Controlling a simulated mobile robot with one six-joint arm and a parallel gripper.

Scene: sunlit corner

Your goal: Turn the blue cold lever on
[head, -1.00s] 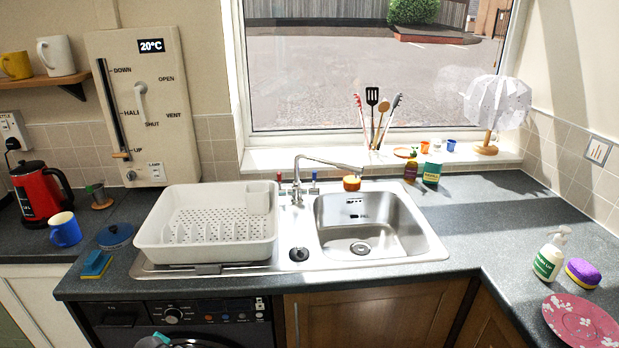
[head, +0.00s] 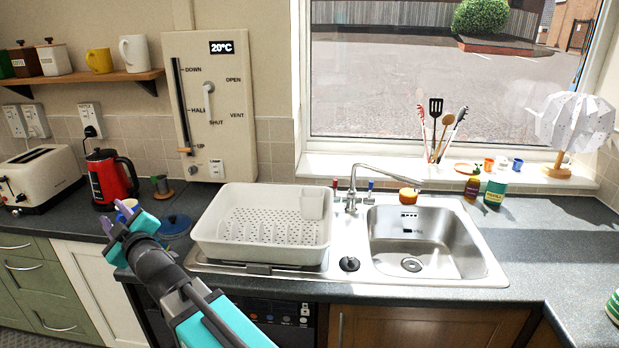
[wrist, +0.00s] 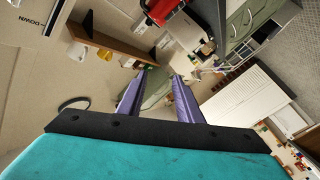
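The tap (head: 352,190) stands behind the sink, with a long spout reaching right over the basin. Its blue cold lever (head: 370,185) is a small upright handle on the right side of the tap. A red lever (head: 335,184) stands on the left side. My gripper (head: 113,216) is at the left over the counter, far left of the tap, with the dish rack between them. In the wrist view its two purple fingers (wrist: 163,76) are apart with nothing between them. The wrist view does not show the tap.
A white dish rack (head: 262,252) sits left of the steel basin (head: 440,260). An orange-topped thing (head: 409,197) is near the spout's end. A red kettle (head: 108,178) and a toaster (head: 42,180) stand at the left. Utensils (head: 436,130) stand on the sill behind.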

